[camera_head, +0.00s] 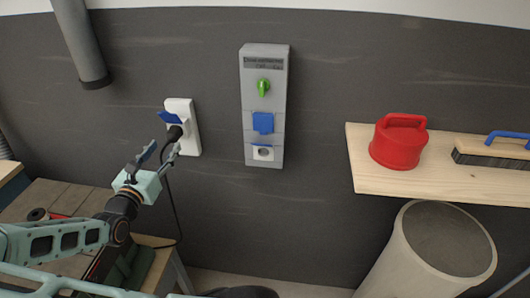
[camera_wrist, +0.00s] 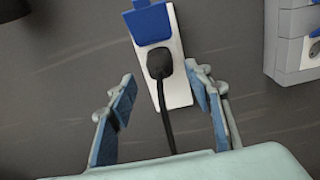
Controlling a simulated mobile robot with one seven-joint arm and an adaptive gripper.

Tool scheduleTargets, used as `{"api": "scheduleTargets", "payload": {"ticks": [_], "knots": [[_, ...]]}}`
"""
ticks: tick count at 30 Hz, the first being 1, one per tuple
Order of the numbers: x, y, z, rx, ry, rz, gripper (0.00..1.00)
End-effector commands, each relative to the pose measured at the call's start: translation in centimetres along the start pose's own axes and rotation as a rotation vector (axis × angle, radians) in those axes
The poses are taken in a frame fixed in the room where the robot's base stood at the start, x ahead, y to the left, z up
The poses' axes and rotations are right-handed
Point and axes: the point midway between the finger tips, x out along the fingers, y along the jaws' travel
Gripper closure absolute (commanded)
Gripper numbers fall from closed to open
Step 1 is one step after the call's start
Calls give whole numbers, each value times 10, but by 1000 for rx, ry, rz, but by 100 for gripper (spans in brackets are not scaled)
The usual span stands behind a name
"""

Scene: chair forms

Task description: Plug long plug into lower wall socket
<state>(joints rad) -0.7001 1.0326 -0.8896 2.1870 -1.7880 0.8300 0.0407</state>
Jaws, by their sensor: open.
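A black plug (camera_head: 175,133) with a hanging black cable sits against the white wall socket plate (camera_head: 192,127), below a raised blue flap (camera_head: 170,117). In the wrist view the plug (camera_wrist: 159,62) is on the white plate (camera_wrist: 178,90), with its cable running down between my fingers. My gripper (camera_head: 160,155) is open and empty, just below and in front of the plug. In the wrist view its blue-padded fingers (camera_wrist: 160,95) stand apart on either side of the cable, with the plug head beyond them. Whether the plug is fully seated cannot be told.
A grey wall box (camera_head: 264,105) with a green knob, a blue flap and a lower round socket (camera_head: 263,153) stands to the right. A shelf (camera_head: 365,170) holds a red container (camera_head: 398,142) and a brush (camera_head: 495,150). A wooden bench (camera_head: 75,195) lies lower left.

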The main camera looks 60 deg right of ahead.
Motion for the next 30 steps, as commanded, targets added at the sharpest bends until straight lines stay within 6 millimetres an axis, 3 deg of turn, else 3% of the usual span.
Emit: {"api": "scheduleTargets", "payload": {"ticks": [6, 12, 18, 30], "knots": [[34, -1, -1, 1, -1, -3, 54], [56, 0, 0, 1, 0, -1, 54], [65, 0, 0, 1, 0, 0, 54], [66, 0, 0, 0, 0, 0, 54]]}}
